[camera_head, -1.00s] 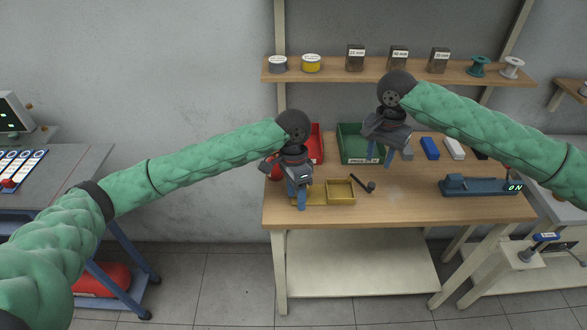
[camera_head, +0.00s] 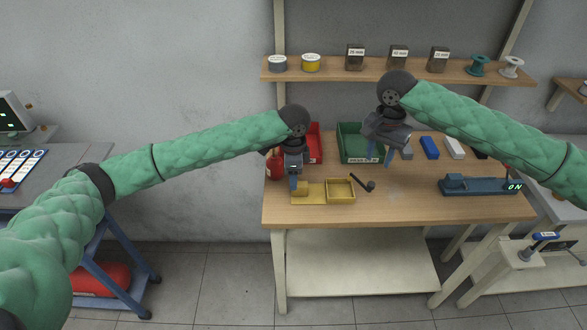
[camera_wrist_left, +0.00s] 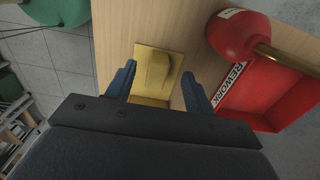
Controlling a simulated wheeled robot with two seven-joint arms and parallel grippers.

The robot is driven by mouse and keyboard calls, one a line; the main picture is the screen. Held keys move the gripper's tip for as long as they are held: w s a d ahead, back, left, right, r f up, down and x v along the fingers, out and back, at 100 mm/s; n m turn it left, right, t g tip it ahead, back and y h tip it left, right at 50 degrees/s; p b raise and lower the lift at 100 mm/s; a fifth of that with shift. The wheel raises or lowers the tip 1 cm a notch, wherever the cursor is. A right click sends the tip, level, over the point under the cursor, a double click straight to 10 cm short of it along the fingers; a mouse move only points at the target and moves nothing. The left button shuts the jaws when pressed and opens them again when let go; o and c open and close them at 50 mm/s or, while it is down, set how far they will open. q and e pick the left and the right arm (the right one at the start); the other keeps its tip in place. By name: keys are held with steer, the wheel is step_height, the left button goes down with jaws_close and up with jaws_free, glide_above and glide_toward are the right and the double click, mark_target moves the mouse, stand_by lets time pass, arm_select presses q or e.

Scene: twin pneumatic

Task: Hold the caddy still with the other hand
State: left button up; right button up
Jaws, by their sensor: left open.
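A yellow piece, seemingly the caddy (camera_head: 313,199), lies near the front left of the workbench as a flat plate with a raised block. An open yellow box (camera_head: 341,200) sits right beside it; I cannot tell if they are joined. My left gripper (camera_head: 294,186) is open just above the plate. In the left wrist view its two blue fingers (camera_wrist_left: 158,72) stand apart with the plate and block (camera_wrist_left: 152,66) ahead of and between them; contact is not clear. My right gripper (camera_head: 380,155) is open and empty, above the bench before the green bin.
A red round container (camera_head: 274,168) with a brass spout and a red REWORK bin (camera_head: 316,147) stand close to my left gripper. A green bin (camera_head: 352,143) is behind. A dark tool (camera_head: 364,183) lies right of the box. A blue device (camera_head: 478,186) showing ON sits further right.

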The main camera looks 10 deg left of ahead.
arm_select(q)
steer(key=shift+f, duration=2.65)
jaws_close()
arm_select(e)
steer(key=shift+c, duration=0.5)
jaws_close()
steer(key=w+d+f+n+g+y, duration=0.1)
steer(key=w+d+f+n+y, duration=0.1)
steer(key=w+d+n+y, duration=0.4)
steer(key=shift+w+d+n+y, duration=0.2)
steer(key=shift+d+n+y, duration=0.4)
steer(key=shift+d+n, duration=3.45)
